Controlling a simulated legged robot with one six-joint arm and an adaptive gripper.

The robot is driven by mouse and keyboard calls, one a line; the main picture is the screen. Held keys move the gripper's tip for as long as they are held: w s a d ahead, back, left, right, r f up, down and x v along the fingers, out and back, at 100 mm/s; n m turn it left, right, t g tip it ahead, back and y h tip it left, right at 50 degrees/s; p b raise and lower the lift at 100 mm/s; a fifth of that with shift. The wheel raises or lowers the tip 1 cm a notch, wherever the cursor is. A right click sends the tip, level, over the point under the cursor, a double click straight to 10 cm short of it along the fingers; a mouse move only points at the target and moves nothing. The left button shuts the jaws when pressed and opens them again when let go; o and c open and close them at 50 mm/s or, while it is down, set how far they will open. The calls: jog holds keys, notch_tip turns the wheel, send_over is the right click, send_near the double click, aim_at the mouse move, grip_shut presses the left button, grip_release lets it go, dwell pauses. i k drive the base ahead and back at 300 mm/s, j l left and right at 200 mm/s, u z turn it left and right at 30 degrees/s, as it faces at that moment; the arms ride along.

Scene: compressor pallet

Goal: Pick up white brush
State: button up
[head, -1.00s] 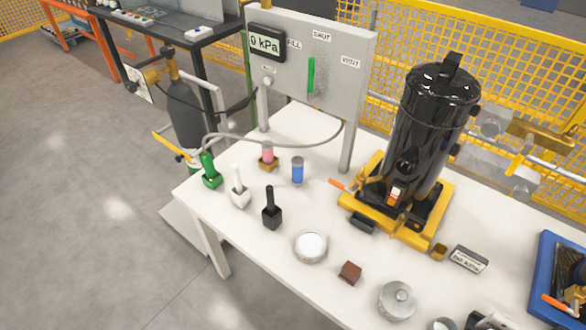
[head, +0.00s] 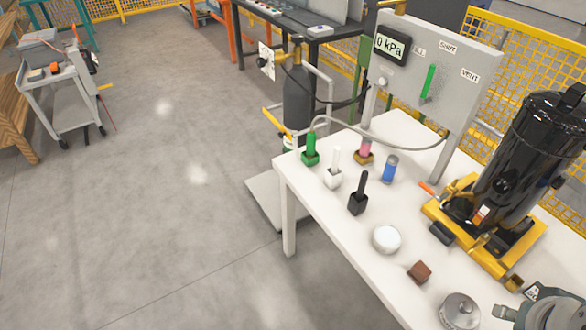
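The white brush (head: 333,174) stands upright on the white table (head: 318,206), its slim handle up from a blocky white base. It is near the table's left end, between a green brush (head: 310,151) and a black brush (head: 358,197). Nothing touches it. A grey and black part at the lower right edge looks like my arm's end, with my gripper (head: 507,313) partly cut off by the frame. It is far to the right of the white brush, and its fingers cannot be made out clearly.
A pink-topped item (head: 364,152), a blue cylinder (head: 390,168), a white round dish (head: 386,239), a brown block (head: 419,271) and a metal disc (head: 460,311) are on the table. A black tank (head: 533,150) and gauge panel (head: 435,75) stand behind. Open floor lies left.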

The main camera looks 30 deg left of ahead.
aim_at(337, 148)
jog(key=u, duration=1.1)
jog(key=i+j+z, duration=0.15)
jog(key=i+j, duration=0.3)
jog(key=i, duration=0.25)
jog(key=i+j+z, duration=0.1)
jog(key=i+j, duration=0.45)
jog(key=i, duration=0.15)
